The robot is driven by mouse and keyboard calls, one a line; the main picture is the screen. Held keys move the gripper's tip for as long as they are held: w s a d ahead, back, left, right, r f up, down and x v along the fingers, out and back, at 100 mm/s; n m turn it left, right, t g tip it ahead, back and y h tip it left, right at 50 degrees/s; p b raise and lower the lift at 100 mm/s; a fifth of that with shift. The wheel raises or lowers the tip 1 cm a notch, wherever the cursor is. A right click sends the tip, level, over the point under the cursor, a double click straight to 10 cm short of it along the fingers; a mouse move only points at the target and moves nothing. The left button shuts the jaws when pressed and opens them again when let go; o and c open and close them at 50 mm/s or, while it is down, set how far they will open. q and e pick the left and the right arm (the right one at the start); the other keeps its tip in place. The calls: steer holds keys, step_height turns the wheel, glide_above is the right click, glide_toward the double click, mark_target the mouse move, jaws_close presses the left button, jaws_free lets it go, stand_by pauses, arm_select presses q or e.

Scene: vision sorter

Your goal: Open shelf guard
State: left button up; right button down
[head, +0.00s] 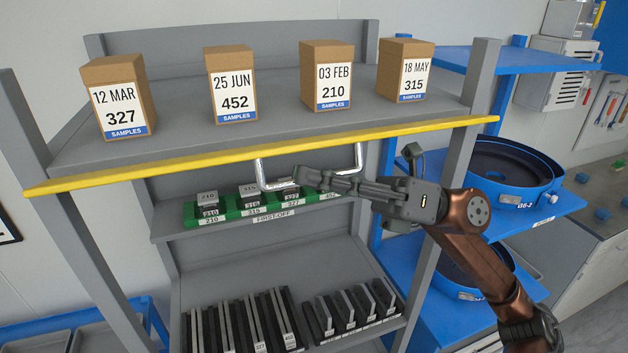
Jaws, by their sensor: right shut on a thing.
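The shelf guard is a yellow bar (200,160) across the front edge of the top shelf. A silver U-shaped handle (360,156) hangs below the bar. My right gripper (308,179) comes in from the right and is shut on the handle's lower rail; the fingers hide part of that rail. Behind the bar, several cardboard sample boxes stand upright on the top shelf (275,120), labelled 327, 452 (234,88), 210 and 315 from left to right. My left gripper is not in view.
A green tray (190,217) marked FIRST-OFF with labelled pieces sits on the middle shelf, close behind my gripper. Dark upright plates (240,325) fill the lower shelf. Grey posts (470,85) flank the shelves. A blue rack with round blue bins (515,170) stands right.

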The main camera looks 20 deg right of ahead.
stand_by(0.3)
steer(key=c, duration=2)
jaws_free()
steer(key=shift+c, duration=0.2)
steer(key=v, duration=1.2)
steer(key=shift+f, duration=0.15)
